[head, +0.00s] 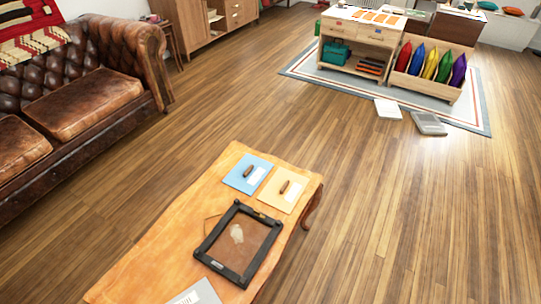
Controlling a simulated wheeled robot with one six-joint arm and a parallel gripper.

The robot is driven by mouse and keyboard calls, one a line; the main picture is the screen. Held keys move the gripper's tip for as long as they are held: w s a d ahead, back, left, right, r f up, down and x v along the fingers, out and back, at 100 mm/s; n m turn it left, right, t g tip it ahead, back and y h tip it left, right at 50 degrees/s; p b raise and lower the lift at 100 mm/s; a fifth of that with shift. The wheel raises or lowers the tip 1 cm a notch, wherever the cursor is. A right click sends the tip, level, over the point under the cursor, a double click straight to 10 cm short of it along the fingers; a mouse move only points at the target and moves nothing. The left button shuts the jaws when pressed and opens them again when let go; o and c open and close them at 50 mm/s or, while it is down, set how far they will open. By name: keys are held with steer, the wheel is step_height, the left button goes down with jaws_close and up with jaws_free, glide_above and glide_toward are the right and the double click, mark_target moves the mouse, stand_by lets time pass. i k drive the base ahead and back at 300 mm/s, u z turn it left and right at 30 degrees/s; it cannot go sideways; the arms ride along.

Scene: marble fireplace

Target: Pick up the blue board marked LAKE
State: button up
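A blue board (237,178) lies flat near the far end of the orange-brown wooden table (160,254). It has a dark brown peg-like handle in its middle and a white label at its right side. The label's writing is too small to read, so I cannot confirm LAKE. A similar tan board (272,194) with a brown handle and white label lies just right of it. My gripper is not in view.
A black frame (210,243) around a brown panel lies nearer on the table, with a pale grey item (196,293) at the bottom edge. A leather sofa (85,95) stands left. Wooden floor (400,220) is clear at right. A desk (352,42) and cushion crate (425,88) stand on a rug.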

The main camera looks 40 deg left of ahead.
mark_target(247, 176)
steer(key=i, duration=2.75)
steer(key=u, duration=3.25)
steer(key=i, duration=0.55)
steer(key=u, duration=0.05)
